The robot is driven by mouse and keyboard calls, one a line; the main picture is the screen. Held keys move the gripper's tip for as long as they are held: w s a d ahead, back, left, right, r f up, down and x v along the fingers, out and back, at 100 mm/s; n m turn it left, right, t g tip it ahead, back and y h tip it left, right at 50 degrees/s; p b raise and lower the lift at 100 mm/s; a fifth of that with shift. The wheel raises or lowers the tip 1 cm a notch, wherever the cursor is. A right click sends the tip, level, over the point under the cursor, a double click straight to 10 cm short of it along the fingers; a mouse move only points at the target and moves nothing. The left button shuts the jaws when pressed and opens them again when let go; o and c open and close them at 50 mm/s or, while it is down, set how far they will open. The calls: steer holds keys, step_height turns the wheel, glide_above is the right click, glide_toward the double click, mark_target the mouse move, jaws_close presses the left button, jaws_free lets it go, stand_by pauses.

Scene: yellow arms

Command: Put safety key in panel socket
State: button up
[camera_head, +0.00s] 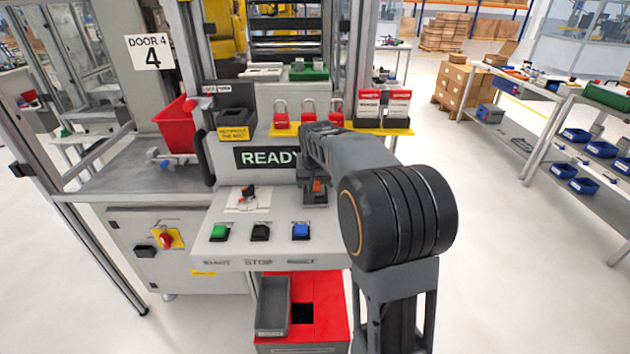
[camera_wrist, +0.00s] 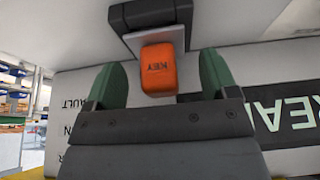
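The orange safety key (camera_wrist: 158,70), marked KEY, sits in a dark bracket (camera_wrist: 150,17) in the wrist view. My gripper (camera_wrist: 161,82) is open, with one green fingertip on each side of the key and a visible gap on both sides. In the head view my gripper (camera_head: 316,200) is low over the right part of the sloped control panel (camera_head: 220,251), with a small orange patch of the key (camera_head: 317,186) showing.
Green (camera_head: 219,231), black (camera_head: 260,232) and blue (camera_head: 300,231) buttons line the panel front. The READY display (camera_head: 262,157) stands behind. Red padlocks (camera_head: 281,118) hang on a yellow rail above. A red bin (camera_head: 177,126) is at left. A red cabinet with a grey tray (camera_head: 272,306) is below.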

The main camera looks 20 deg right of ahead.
steer(key=shift+o, duration=0.3)
steer(key=v, duration=1.4)
steer(key=s+a+f+n+y, duration=0.1)
steer(key=s+a+f, duration=0.3)
steer(key=s+f, duration=0.4)
steer(key=s+a+f+n, duration=0.3)
steer(key=s+a+f, duration=0.2)
steer(key=s, duration=0.6)
steer(key=shift+s+a+f+n+g+y, duration=0.3)
steer(key=shift+f+n+y, duration=0.1)
steer(key=shift+f, duration=1)
